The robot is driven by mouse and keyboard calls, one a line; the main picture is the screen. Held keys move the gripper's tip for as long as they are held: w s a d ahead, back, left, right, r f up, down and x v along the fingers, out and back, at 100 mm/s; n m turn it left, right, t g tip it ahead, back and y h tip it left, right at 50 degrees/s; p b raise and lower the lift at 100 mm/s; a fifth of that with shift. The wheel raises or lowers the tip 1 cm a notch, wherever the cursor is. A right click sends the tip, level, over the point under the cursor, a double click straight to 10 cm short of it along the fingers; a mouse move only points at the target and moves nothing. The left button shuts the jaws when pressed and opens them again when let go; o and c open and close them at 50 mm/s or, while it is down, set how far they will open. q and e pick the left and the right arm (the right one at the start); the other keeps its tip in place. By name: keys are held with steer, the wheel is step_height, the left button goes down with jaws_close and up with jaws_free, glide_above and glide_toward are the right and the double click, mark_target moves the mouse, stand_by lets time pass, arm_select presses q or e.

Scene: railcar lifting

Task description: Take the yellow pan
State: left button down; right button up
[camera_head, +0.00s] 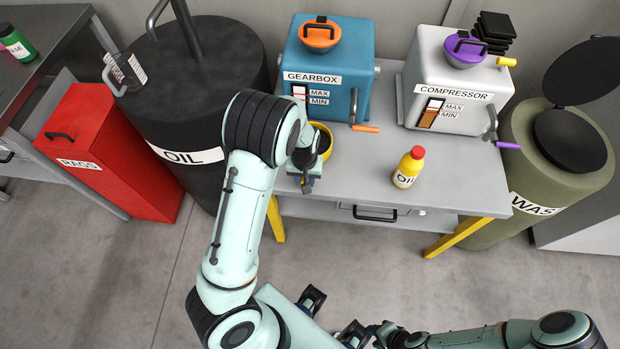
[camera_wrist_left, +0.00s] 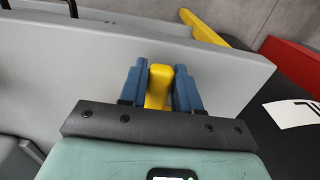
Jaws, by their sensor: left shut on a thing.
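The yellow pan (camera_head: 327,139) is on the grey table in front of the gearbox, partly hidden behind my left arm in the head view. In the left wrist view, its yellow handle (camera_wrist_left: 158,88) sits between the blue fingers of my left gripper (camera_wrist_left: 160,85), which is shut on it. In the head view, my left gripper (camera_head: 307,179) is at the table's front edge, its fingers mostly hidden by its wrist. My right gripper (camera_head: 332,317) is low in the head view, away from the table, with its fingers apart and nothing between them.
The blue gearbox (camera_head: 340,68) and the white compressor (camera_head: 447,85) stand at the back of the table (camera_head: 450,184). A yellow oil bottle (camera_head: 408,167) stands to the right of the pan. The black oil barrel (camera_head: 195,100) is left, the waste bin (camera_head: 560,160) right.

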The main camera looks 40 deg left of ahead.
arm_select(q)
steer(key=shift+s+a+b, duration=0.15)
steer(key=shift+s+a, duration=0.25)
steer(key=shift+a, duration=0.25)
steer(key=shift+s+a+b, duration=0.15)
steer(key=shift+s+a, duration=0.25)
steer(key=shift+a, duration=0.2)
arm_select(e)
steer(key=shift+s+f, duration=0.2)
steer(key=shift+f, duration=0.2)
arm_select(q)
steer(key=c, duration=0.7)
jaws_free()
step_height(320, 180, up, 14)
steer(key=p, duration=0.3)
steer(key=shift+f, duration=0.25)
arm_select(e)
steer(key=r, duration=0.1)
steer(key=w+r, duration=0.2)
steer(key=shift+r, duration=0.35)
arm_select(q)
steer(key=shift+s+f, duration=0.1)
arm_select(e)
steer(key=shift+s, duration=0.15)
